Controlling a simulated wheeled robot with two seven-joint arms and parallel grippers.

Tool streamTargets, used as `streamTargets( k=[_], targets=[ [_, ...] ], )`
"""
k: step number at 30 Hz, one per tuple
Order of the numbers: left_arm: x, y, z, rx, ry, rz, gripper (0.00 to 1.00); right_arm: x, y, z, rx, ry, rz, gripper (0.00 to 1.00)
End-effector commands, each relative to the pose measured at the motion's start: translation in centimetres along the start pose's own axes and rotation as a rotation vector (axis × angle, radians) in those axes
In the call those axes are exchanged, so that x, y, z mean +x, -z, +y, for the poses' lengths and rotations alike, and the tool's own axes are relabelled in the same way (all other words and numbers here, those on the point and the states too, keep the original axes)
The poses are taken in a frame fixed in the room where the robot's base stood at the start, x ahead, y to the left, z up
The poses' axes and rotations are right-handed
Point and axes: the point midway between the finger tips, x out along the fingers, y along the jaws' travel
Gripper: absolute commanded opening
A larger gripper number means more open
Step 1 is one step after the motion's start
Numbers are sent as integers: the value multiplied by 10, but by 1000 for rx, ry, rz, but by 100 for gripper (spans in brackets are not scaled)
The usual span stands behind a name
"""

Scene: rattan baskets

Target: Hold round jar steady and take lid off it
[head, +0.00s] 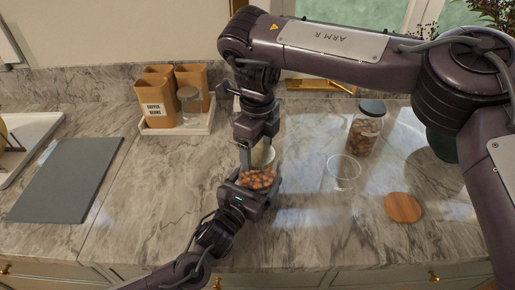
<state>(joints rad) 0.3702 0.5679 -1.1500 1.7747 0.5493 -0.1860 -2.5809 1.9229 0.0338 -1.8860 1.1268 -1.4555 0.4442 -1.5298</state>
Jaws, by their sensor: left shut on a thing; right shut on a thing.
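The round jar (258,179) is clear and holds brown nut-like pieces. It is upright on the marble counter near the middle of the head view. My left gripper (250,190) is shut on the jar's lower body from the front left. My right gripper (257,145) points down from above and is shut on the pale lid (263,156) at the jar's top. The fingers hide part of the lid and the rim, so I cannot tell if the lid is seated or lifted.
Right of the jar are an empty glass bowl (343,172), a round wooden disc (403,207) and a dark-lidded jar of nuts (365,133). Brown canisters (159,90) stand on a white tray at the back left. A grey board (68,178) lies left. The front left counter is clear.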

Motion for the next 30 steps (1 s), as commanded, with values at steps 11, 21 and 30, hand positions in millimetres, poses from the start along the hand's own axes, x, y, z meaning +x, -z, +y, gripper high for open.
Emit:
streamTargets(
  k=[11, 21, 30],
  targets=[
    [0, -1, 0, -1, -1, -3, 22, -36, 0, 0, 0, 2, 0, 46],
    [0, -1, 0, 0, -1, -2, 100, -36, 0, 0, 0, 1, 0, 46],
    [-9, 1, 0, 0, 0, 0, 100, -33, 0, 0, 0, 0, 0, 46]
  ],
)
